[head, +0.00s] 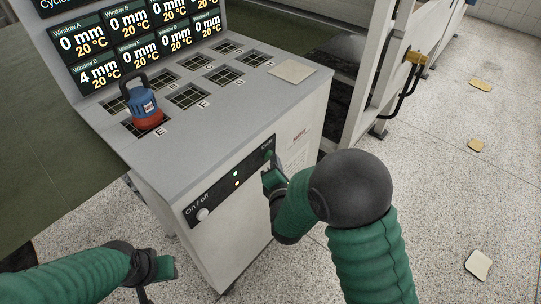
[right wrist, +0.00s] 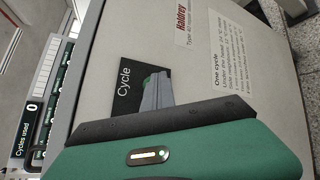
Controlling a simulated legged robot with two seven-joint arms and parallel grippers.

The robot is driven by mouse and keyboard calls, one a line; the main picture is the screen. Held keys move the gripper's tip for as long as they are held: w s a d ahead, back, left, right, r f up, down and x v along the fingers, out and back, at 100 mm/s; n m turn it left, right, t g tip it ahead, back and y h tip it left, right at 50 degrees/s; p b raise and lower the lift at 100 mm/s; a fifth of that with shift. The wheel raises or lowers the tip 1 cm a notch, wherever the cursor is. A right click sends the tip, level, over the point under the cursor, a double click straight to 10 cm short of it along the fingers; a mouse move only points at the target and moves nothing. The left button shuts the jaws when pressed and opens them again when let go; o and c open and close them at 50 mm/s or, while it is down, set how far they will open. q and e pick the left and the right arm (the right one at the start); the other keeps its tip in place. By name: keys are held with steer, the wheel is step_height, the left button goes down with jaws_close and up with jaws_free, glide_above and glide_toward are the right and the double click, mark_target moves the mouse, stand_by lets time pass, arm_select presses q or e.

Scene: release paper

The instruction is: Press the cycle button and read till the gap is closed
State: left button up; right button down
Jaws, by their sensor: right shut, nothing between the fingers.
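The green cycle button (head: 268,155) is on the dark panel on the cabinet front. My right gripper (head: 269,178) is shut and empty, close to the panel just below the button. In the right wrist view the closed fingers (right wrist: 157,92) lie over the panel below the word "Cycle" (right wrist: 125,80), and a bit of green shows at their tip; contact cannot be told. The display (head: 130,38) reads 4 mm and 20 °C for Window E, and 0 mm for the other readable windows. A blue and red device (head: 145,106) stands on the grid by letter E. My left gripper (head: 155,272) is low at the left, away from the cabinet; its jaw state is unclear.
The grey cabinet (head: 225,100) has several grids and a beige pad (head: 293,71) on top. An on/off knob (head: 203,214) is left on the panel, with two small lights between. The right wrist view reads "Cycles used 0" (right wrist: 27,125). Loose pieces (head: 478,264) lie on the floor.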

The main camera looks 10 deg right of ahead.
steer(key=shift+w+a, duration=0.1)
steer(key=shift+a, duration=0.05)
steer(key=shift+r, duration=0.1)
steer(key=shift+s+d, duration=0.25)
steer(key=shift+s, duration=0.1)
steer(key=s+d, duration=0.3)
steer(key=s, duration=0.1)
steer(key=shift+s+d+p, duration=0.35)
steer(key=shift+d, duration=0.05)
stand_by(0.7)
